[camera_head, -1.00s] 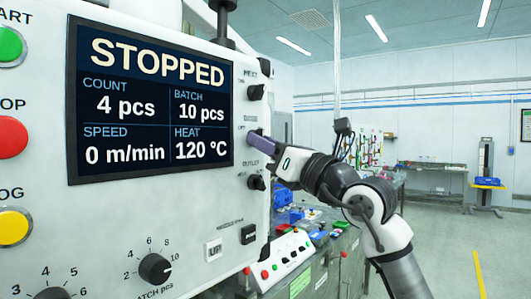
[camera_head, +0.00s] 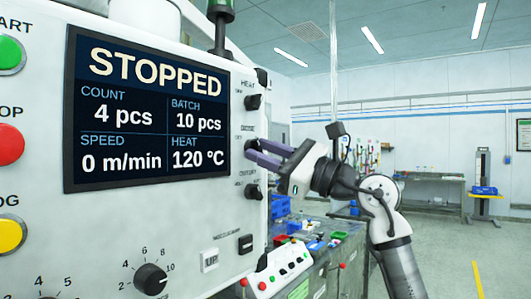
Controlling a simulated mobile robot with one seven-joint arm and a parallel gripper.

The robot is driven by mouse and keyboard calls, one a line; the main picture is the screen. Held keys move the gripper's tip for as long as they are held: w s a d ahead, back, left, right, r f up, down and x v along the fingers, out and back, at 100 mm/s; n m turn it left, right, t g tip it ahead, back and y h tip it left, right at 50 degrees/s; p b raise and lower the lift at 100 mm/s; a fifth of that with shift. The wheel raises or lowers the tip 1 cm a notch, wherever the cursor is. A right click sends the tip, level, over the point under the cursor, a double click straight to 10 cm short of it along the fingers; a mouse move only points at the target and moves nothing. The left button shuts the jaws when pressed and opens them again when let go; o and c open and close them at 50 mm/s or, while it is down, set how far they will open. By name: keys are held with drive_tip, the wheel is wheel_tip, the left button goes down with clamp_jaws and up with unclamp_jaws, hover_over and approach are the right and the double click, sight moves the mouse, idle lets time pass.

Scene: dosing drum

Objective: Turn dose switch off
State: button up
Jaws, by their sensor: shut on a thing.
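The dose switch (camera_head: 250,146) is the middle of three black knobs in a column on the right side of the white panel, under a small label. My gripper (camera_head: 254,152) reaches in from the right, with its purple-grey fingertips at this switch. The fingers are shut on it and hide part of it, so its exact pointer position cannot be read. The panel screen (camera_head: 150,110) reads STOPPED, with count 4 pcs, batch 10 pcs, speed 0 m/min and heat 120 °C.
The heat knob (camera_head: 254,102) sits just above the gripper and the outlet knob (camera_head: 253,191) just below it. A batch knob (camera_head: 151,279) is lower left. A bench with blue bins and a button box (camera_head: 283,270) stands below the arm. Open floor lies to the right.

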idle(0.4)
drive_tip(key=o, duration=1)
drive_tip(key=shift+c, duration=0.2)
drive_tip(key=b+v, duration=0.4)
drive_tip(key=v, duration=0.9)
drive_tip(key=shift+s+d+b, duration=0.15)
drive_tip(key=shift+d+b, duration=0.2)
drive_tip(key=shift+b, duration=0.05)
drive_tip(key=shift+d+f, duration=0.1)
